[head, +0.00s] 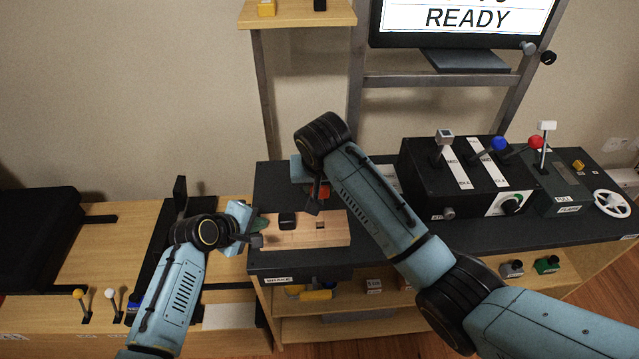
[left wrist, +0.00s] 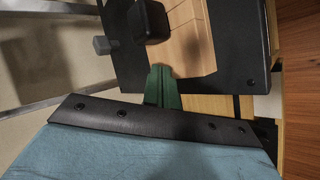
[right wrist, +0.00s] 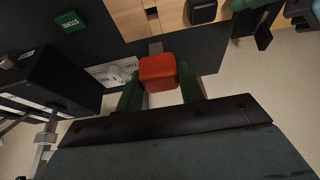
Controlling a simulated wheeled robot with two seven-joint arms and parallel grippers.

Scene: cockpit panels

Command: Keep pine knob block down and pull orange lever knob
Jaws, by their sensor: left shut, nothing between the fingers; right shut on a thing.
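The pine block (head: 325,232) lies on the black panel with a black knob (head: 287,220) on top. The left wrist view shows the block (left wrist: 192,35) and its knob (left wrist: 150,20). My left gripper (head: 262,224) is shut and empty at the block's left end; its green fingertips (left wrist: 161,75) overlap the block's edge in the left wrist view, and I cannot tell whether they touch. My right gripper (right wrist: 160,82) is shut on the orange lever knob (right wrist: 158,70), beyond the block in the head view. My right arm partly hides that area in the head view.
A black console (head: 465,180) with several levers stands to the right, with a white handwheel (head: 611,203) beyond. A monitor (head: 465,20) reading READY is above. Shelves with small items are below the panel. Small yellow and white levers stand at the lower left.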

